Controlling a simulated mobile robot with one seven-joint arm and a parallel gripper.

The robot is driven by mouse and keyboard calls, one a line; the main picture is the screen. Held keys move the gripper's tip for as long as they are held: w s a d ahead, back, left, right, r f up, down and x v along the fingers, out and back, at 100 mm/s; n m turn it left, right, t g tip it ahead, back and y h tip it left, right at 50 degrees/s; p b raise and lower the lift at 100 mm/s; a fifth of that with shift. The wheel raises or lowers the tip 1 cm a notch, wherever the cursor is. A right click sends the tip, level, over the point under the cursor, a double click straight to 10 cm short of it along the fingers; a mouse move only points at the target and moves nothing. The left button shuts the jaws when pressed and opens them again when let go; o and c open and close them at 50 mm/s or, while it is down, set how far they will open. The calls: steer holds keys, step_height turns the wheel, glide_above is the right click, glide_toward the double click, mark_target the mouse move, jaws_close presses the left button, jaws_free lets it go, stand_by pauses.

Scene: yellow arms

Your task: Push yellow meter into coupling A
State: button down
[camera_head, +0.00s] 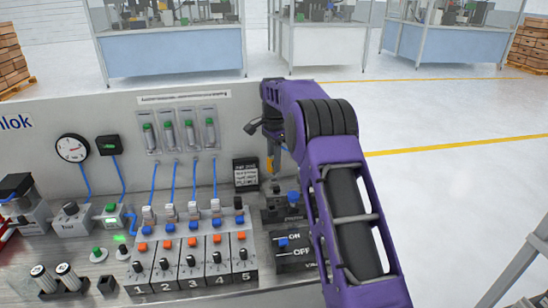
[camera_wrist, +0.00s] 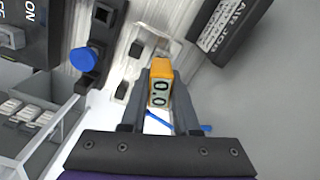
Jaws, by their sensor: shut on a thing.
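The yellow meter (camera_wrist: 160,72) is held between the two fingers of my gripper (camera_wrist: 161,92) in the wrist view. Its small display faces the camera and reads 0.0. In the head view only a bit of the meter (camera_head: 269,164) shows, beneath my gripper (camera_head: 272,150), above the right part of the bench. A clear bracket-like part lies just beyond the meter in the wrist view; I cannot tell if they touch. No label for coupling A is readable, and the meter's far end is hidden.
A black labelled box (camera_head: 246,173) stands close left of my gripper. A blue knob (camera_head: 293,197) and an ON/OFF switch box (camera_head: 295,247) are to the right and nearer. Numbered valve modules (camera_head: 190,262) with blue hoses fill the bench's middle.

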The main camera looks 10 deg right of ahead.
steer(key=shift+f, duration=0.85)
steer(key=shift+p, duration=0.4)
steer(key=shift+f+b, duration=0.3)
steer(key=shift+f, duration=0.85)
stand_by(0.4)
steer(key=c, duration=0.6)
jaws_free()
step_height(320, 180, up, 3)
steer(key=shift+r+p, duration=0.1)
steer(key=shift+p, duration=0.9)
steer(key=shift+r+b, duration=0.35)
steer(key=shift+r, duration=2.6)
